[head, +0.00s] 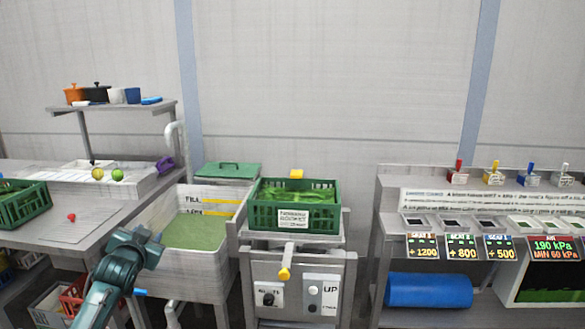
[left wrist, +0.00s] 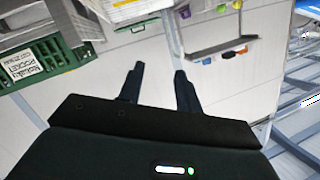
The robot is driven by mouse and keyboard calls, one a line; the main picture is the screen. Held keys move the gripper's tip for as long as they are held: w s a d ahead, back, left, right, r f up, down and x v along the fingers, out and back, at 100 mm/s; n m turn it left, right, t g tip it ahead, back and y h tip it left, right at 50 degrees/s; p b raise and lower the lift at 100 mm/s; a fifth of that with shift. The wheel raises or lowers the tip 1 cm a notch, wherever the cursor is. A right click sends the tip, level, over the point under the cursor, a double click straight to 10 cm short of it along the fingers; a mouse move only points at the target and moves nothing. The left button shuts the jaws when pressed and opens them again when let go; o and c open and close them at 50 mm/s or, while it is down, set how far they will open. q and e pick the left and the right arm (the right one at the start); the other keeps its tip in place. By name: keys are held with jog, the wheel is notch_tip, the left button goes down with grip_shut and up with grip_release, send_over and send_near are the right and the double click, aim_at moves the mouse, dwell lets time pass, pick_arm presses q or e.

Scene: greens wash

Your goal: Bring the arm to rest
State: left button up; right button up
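My left arm (head: 125,265) comes in at the lower left of the head view, in front of the left counter and the wash basin. My left gripper (left wrist: 158,75) shows in the left wrist view with its two dark fingers apart and nothing between them. It is clear of the objects around it. In the head view its fingertips cannot be made out. My right arm and gripper are not in view.
A green basket (head: 262,217) of greens sits on the middle stand. The basin (head: 185,262) holds green water. A left counter (head: 65,228) carries another green crate (head: 22,208) and a red ball (head: 71,217). A console (head: 460,200) stands right.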

pick_arm(q)
jog(key=s+d+f+g+h, duration=0.1)
jog(key=s+d+f+h, duration=0.3)
jog(key=s+d+f, duration=1.05)
jog(key=s+d+f+g, duration=0.1)
jog(key=s+d+f, duration=0.1)
jog(key=s, duration=0.6)
jog(key=s+d+f+g+h, duration=0.1)
jog(key=s+d+f, duration=0.2)
jog(key=s, duration=0.5)
jog(key=s+d+f+g+h, duration=0.1)
jog(key=s+d+f, duration=0.2)
jog(key=s, duration=0.5)
jog(key=shift+s+d+f+n+g, duration=0.2)
jog(key=shift+s+f+n+g, duration=0.15)
jog(key=shift+f, duration=0.3)
jog(key=shift+o, duration=0.3)
jog(key=shift+w, duration=0.1)
